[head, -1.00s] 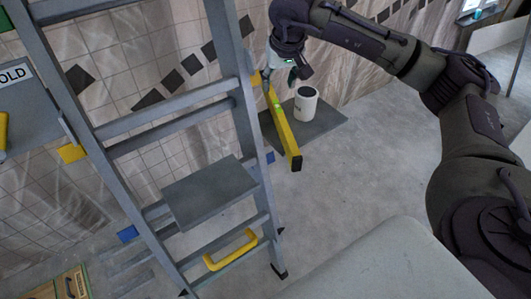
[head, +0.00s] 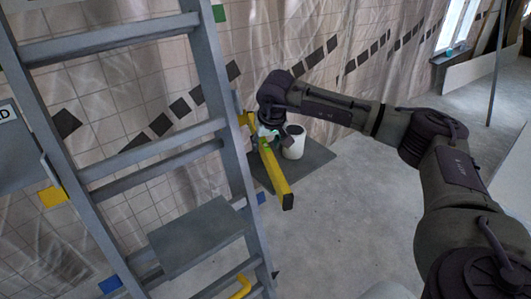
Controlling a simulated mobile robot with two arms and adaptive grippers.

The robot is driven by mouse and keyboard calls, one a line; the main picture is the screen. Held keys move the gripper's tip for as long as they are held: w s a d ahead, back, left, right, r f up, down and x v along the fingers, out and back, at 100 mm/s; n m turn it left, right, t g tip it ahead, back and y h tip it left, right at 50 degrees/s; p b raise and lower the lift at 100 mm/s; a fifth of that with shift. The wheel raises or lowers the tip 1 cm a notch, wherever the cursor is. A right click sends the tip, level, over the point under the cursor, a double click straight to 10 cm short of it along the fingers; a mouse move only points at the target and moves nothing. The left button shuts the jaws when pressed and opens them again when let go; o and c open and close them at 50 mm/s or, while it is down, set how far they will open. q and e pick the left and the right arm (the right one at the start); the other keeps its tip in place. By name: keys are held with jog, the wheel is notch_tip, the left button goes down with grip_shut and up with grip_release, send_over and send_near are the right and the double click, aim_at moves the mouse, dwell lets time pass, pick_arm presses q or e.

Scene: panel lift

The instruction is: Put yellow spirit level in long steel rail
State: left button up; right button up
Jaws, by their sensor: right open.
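The yellow spirit level (head: 276,178) is a long bar with a dark end cap, slanting from beside the grey ladder's right side toward the camera. In the head view it overlaps a dark mat; what supports it cannot be told. My right gripper (head: 264,140) is open at the level's upper end, close to it; the wrist hides much of the fingers, so contact is unclear. A grey metal side rail (head: 225,110) of the ladder runs just left of the level. I cannot tell whether this is the long steel rail. My left gripper is not in view.
A white bucket (head: 294,147) stands on the dark mat (head: 318,158), right of the level. The ladder's grey step (head: 195,238) and rungs fill the left. A tiled wall (head: 165,70) stands behind. The concrete floor (head: 350,215) to the right is clear.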

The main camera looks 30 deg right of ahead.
jog(key=shift+x, duration=1.25)
jog(key=shift+r, duration=0.1)
grip_shut()
